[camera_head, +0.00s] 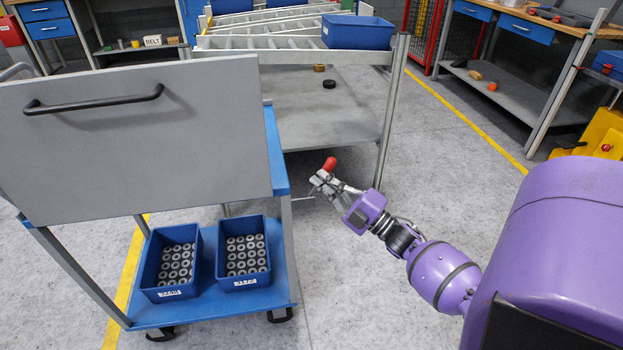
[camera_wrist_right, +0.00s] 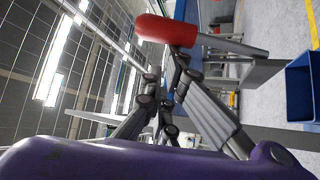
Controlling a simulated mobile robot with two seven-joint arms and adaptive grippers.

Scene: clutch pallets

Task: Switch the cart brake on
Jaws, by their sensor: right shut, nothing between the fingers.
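The cart (camera_head: 281,170) stands at the left in the head view, with a grey upright panel and blue shelves. A red knob (camera_head: 329,164), apparently the cart's brake handle, shows just beyond my right gripper (camera_head: 320,181). That gripper is shut and empty beside the cart's right side. In the right wrist view, the red knob (camera_wrist_right: 166,30) lies across the top, close to the tips of the shut fingers (camera_wrist_right: 172,80). I cannot tell whether they touch it. The lever's lower part is mostly hidden. My left gripper is not in view.
Two blue bins of ring-shaped parts (camera_head: 171,262) (camera_head: 243,253) sit on the cart's lower shelf. A roller rack (camera_head: 350,110) with a blue bin (camera_head: 357,32) stands behind. The workbench (camera_head: 520,100) is at the back right. Floor right of the cart is clear.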

